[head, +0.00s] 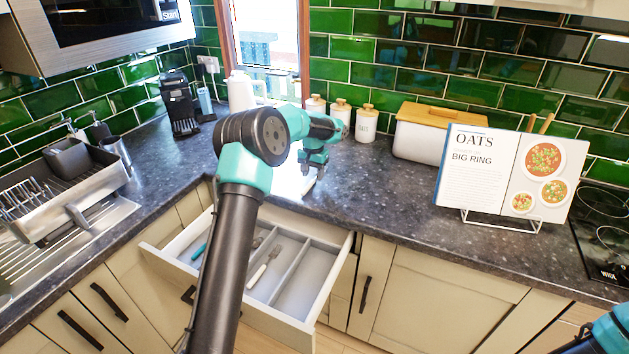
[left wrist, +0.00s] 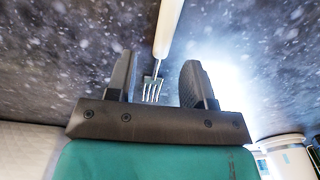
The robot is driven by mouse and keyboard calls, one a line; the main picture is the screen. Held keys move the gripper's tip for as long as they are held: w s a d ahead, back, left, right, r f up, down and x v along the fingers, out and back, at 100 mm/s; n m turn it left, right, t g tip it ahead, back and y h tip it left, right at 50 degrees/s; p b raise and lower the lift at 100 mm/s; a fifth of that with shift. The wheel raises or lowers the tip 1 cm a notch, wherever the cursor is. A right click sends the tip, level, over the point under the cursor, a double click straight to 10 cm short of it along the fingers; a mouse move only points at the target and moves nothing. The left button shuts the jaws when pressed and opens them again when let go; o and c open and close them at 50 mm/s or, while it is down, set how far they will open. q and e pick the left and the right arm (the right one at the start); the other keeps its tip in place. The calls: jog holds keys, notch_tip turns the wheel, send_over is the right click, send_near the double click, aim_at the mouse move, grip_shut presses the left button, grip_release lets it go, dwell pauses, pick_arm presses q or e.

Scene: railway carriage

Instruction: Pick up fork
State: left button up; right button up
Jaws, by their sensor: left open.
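In the left wrist view a fork with a cream handle (left wrist: 167,30) and metal tines lies over the dark speckled worktop. Its tines show between my two finger tips, nearer the left finger, and its handle points away from the gripper. My left gripper (left wrist: 152,85) is open with nothing held. In the head view my left gripper (head: 314,163) points down over the worktop near the window, above a thin pale object that looks like the fork's handle (head: 309,186). My right gripper is out of view; only part of that arm shows at the lower right.
An open drawer (head: 340,268) below holds a few utensils, including a pale-handled one (head: 264,270). White canisters (head: 366,124), a bread bin (head: 420,140) and a cookbook on a stand (head: 490,170) stand right of the gripper. A white kettle (head: 241,92) stands left.

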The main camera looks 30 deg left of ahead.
aim_at(314, 180)
pick_arm(q)
notch_tip(314, 180, down, 2)
jog(key=shift+f, duration=0.15)
dwell(0.4)
grip_shut()
